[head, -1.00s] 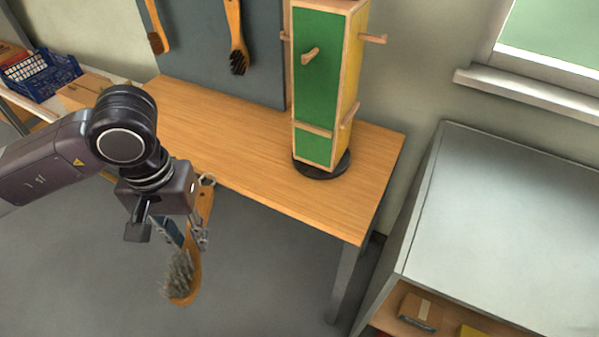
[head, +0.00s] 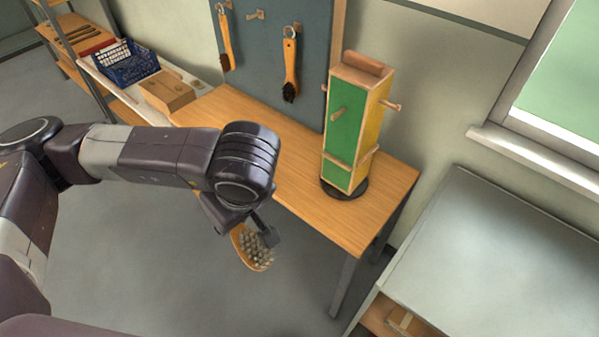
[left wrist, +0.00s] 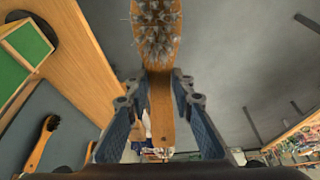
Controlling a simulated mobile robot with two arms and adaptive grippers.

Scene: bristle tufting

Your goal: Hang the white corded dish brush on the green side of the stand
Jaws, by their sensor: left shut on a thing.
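The dish brush (head: 240,241) has a wooden body and grey bristles. It hangs head down from my left gripper (head: 262,228) in the head view, in front of the table. In the left wrist view my left gripper (left wrist: 154,92) is shut on the brush's handle (left wrist: 161,108), with the bristle head (left wrist: 158,30) beyond the fingertips. A pale cord bit shows behind the handle, not clearly. The stand (head: 354,75) is upright on the table, its green side (head: 345,138) facing front left with a wooden peg (head: 338,114). The brush is apart from the stand. My right gripper is out of view.
The wooden table (head: 300,203) is clear left of the stand. A grey pegboard (head: 262,50) behind holds two dark-bristled brushes (head: 290,75). A blue basket (head: 135,68) and a cardboard box (head: 167,92) are at left. A grey cabinet (head: 480,265) stands at right.

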